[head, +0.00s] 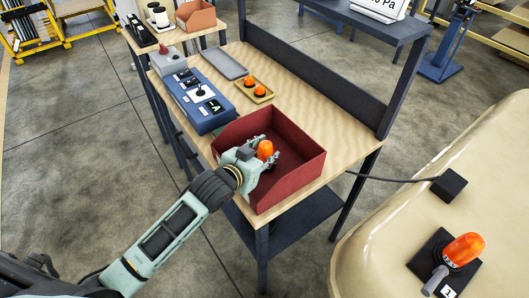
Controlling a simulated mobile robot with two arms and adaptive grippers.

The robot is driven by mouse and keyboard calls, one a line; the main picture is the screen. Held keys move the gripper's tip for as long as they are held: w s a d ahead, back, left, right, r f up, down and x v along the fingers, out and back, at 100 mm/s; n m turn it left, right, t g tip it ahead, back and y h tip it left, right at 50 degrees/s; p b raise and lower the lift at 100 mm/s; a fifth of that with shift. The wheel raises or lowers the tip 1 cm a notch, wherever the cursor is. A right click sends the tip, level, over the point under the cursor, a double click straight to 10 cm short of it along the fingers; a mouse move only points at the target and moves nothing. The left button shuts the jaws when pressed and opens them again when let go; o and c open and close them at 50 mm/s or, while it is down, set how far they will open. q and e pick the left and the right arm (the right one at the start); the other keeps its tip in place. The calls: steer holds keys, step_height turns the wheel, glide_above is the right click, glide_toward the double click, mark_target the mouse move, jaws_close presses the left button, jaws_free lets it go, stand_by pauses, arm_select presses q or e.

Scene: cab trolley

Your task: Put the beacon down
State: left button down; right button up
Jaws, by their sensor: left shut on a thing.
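An orange beacon (265,149) is in the jaws of my left gripper (264,149). The gripper is shut on it, inside or just above the dark red open box (292,186). I cannot tell whether the beacon touches the box floor. The box stands at the near end of the wooden workbench (330,125). My right gripper is not in view. Another orange beacon (464,249) with a grey handle or connector sits tilted on a dark plate on the cream cab surface at the right.
A yellow tray (267,97) with two small orange pieces, a grey tray (219,64) and a blue control box (200,112) stand behind the red box. A dark upright panel (310,80) borders the bench's right side. A cable runs to a black block (449,185).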

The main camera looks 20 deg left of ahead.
arm_select(q)
steer(key=shift+f, duration=0.1)
steer(key=c, duration=1.2)
jaws_free()
steer(key=shift+r, duration=0.2)
steer(key=shift+b+v, duration=0.55)
steer(key=shift+v, duration=5.45)
steer(key=shift+f, duration=0.1)
